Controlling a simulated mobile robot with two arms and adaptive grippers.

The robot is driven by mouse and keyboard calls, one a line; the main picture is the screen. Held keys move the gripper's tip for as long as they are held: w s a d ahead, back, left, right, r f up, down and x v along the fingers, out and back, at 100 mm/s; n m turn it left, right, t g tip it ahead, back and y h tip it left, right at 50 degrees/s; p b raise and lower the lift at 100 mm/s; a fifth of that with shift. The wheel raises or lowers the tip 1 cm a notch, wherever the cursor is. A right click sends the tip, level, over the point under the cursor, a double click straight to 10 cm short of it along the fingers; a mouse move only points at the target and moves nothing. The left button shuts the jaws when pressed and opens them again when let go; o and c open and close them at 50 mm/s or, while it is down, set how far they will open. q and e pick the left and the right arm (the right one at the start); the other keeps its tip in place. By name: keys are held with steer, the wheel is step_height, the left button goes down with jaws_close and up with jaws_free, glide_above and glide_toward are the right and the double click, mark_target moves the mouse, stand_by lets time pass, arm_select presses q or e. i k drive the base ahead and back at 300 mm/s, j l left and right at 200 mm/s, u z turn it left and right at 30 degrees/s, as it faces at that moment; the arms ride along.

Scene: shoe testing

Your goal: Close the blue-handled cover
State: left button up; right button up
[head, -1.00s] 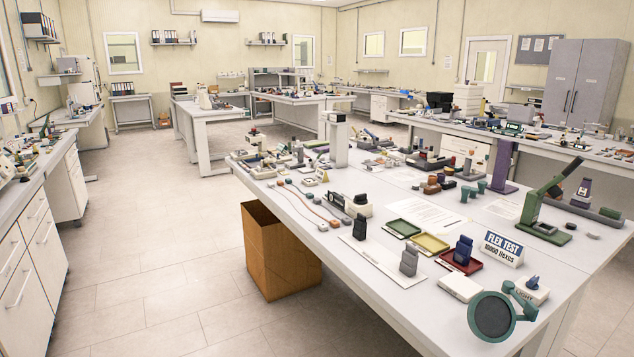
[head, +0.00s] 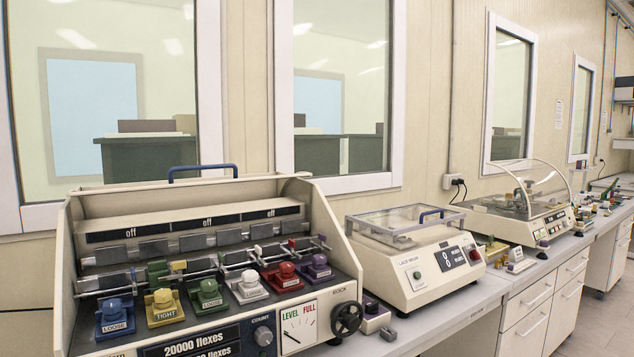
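A large cream flexing machine (head: 330,232) stands on the bench at the left. A blue handle (head: 202,171) rises along its top back edge. Its front is open, showing clamps and a row of coloured blocks, so its cover looks raised. A smaller cream lace-wear machine (head: 398,280) stands to its right. Its flat clear cover (head: 385,222) also has a blue handle (head: 431,214) and lies down over its top. Neither of my grippers shows.
A third machine (head: 520,226) farther right has a curved clear cover (head: 530,178). Small items lie on the bench (head: 505,280) in front of the machines. Drawers (head: 540,310) are below. Windows (head: 335,90) line the wall behind.

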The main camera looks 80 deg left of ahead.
mark_target(78, 211)
steer(key=u, duration=3.3)
